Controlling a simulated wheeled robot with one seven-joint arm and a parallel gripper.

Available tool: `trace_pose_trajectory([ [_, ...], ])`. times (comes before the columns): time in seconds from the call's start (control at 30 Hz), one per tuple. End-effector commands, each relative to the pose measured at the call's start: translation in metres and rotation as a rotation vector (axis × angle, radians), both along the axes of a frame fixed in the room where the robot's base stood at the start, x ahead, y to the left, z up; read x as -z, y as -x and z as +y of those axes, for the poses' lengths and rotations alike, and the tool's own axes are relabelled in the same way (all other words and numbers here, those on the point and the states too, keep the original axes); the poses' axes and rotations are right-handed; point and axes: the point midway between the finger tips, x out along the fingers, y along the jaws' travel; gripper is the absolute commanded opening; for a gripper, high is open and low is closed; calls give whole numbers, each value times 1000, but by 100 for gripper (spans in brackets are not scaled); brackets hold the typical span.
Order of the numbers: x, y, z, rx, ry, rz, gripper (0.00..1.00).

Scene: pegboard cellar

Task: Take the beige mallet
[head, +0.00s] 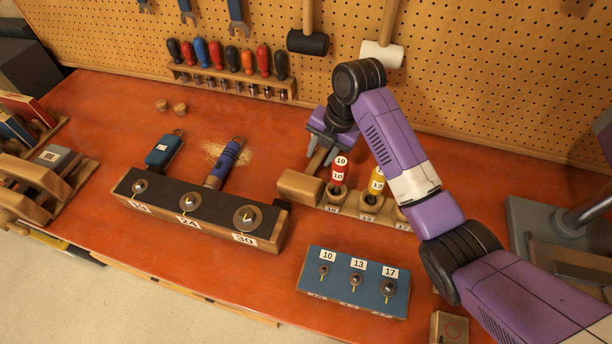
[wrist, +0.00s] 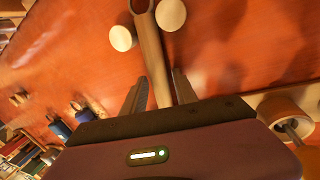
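The mallet with a light tan wooden head (head: 300,187) lies on the red-brown bench, left of the numbered socket rack. Its handle runs toward the upper right and goes out of sight behind my arm in the head view. In the wrist view the tan handle (wrist: 153,55) runs up between my fingers, and its head is hidden under the gripper body. My gripper (head: 322,158) points down over the handle, fingers apart; they also show either side of it in the wrist view (wrist: 160,82). I see no clear grip on it; contact cannot be told.
The socket rack (head: 346,207) with red and yellow drivers stands close at right. Two round cream pegs (wrist: 122,38) (wrist: 170,14) flank the handle. A black-topped block (head: 160,194) and blue block (head: 353,264) stand nearer. Black (head: 308,43) and white (head: 381,54) mallets hang behind.

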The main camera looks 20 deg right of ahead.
Motion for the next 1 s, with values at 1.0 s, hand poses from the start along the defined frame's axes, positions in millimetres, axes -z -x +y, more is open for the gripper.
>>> trace_pose_trajectory([
  [1.0,-1,0,0,0,1,-1,0],
])
